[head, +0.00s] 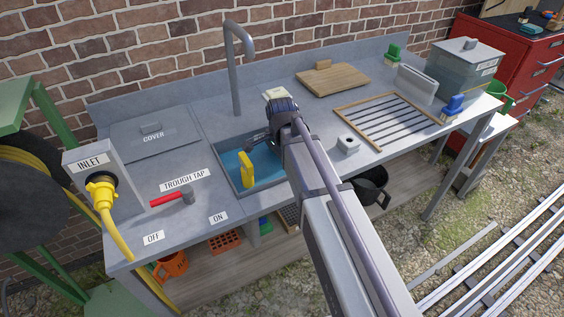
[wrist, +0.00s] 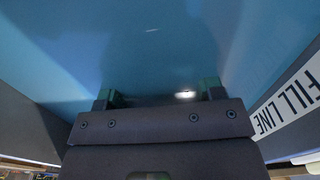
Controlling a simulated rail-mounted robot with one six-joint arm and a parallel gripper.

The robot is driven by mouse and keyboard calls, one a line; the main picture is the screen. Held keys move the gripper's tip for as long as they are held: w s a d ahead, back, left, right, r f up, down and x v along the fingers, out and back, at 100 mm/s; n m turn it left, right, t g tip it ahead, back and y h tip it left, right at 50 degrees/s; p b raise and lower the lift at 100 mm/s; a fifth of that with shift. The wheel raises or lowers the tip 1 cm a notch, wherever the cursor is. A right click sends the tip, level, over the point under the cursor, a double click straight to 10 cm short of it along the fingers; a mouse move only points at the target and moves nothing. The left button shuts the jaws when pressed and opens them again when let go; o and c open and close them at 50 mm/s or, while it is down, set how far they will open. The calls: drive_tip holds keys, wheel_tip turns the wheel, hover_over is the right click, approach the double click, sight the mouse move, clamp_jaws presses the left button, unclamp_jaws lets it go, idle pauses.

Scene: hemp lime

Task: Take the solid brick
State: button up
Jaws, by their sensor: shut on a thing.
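My gripper (head: 262,140) reaches down at the trough (head: 222,158) with blue water in the worktop. In the wrist view my gripper (wrist: 158,96) has its two dark green fingers wide apart, over blue water. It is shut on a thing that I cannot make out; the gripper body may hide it. A yellow upright piece (head: 245,170) shows at the trough just beside the gripper; I cannot tell whether they touch. No solid brick can be made out clearly. An orange brick with holes (head: 225,241) lies on the lower shelf.
A tall tap (head: 234,70) stands behind the trough. A red-handled lever (head: 172,199) and the COVER panel (head: 153,136) are left. A slatted drain rack (head: 385,120), wooden board (head: 333,79) and grey tank (head: 465,70) are right. The trough wall bears a FILL LINE label (wrist: 290,102).

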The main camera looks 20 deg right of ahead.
drive_tip(key=shift+r+p, duration=0.6)
drive_tip(key=shift+r, duration=0.1)
wheel_tip(320, 180, up, 10)
drive_tip(key=p, duration=1)
drive_tip(key=shift+r, duration=0.25)
drive_tip(key=shift+r+p, duration=0.1)
drive_tip(key=shift+p, duration=0.25)
